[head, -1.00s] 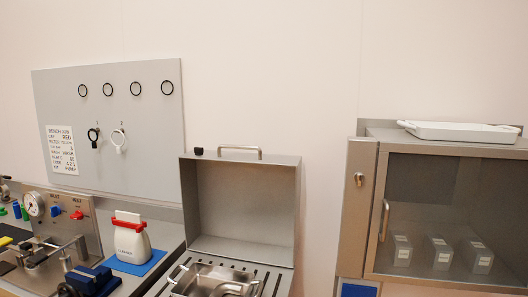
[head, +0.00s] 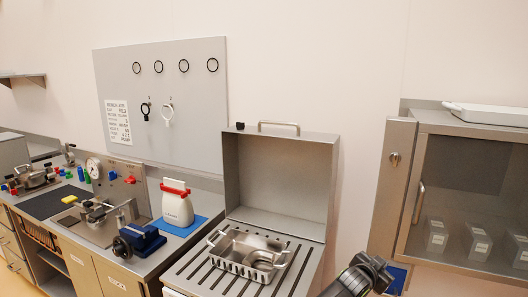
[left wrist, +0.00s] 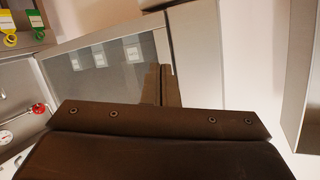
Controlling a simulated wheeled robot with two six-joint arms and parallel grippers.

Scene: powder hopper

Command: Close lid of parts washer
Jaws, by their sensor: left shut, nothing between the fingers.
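The parts washer's grey metal lid (head: 275,180) stands open and upright in the head view, with a bar handle (head: 279,124) along its top edge. Below it is the washer's slatted deck (head: 196,268), where a metal basket (head: 232,266) sits. My left gripper (head: 378,268) shows dark at the bottom of the head view, to the right of the washer and apart from the lid. It is shut and empty. Its closed fingers (left wrist: 163,75) also show in the left wrist view, in front of the cabinet's glass. My right gripper is not in view.
A cabinet (head: 395,165) with a glass door and a white tray (head: 485,115) on top stands at the right. A white bottle with a red clamp (head: 177,207) and a blue vise (head: 140,240) are left of the washer. A pegboard (head: 165,100) hangs behind.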

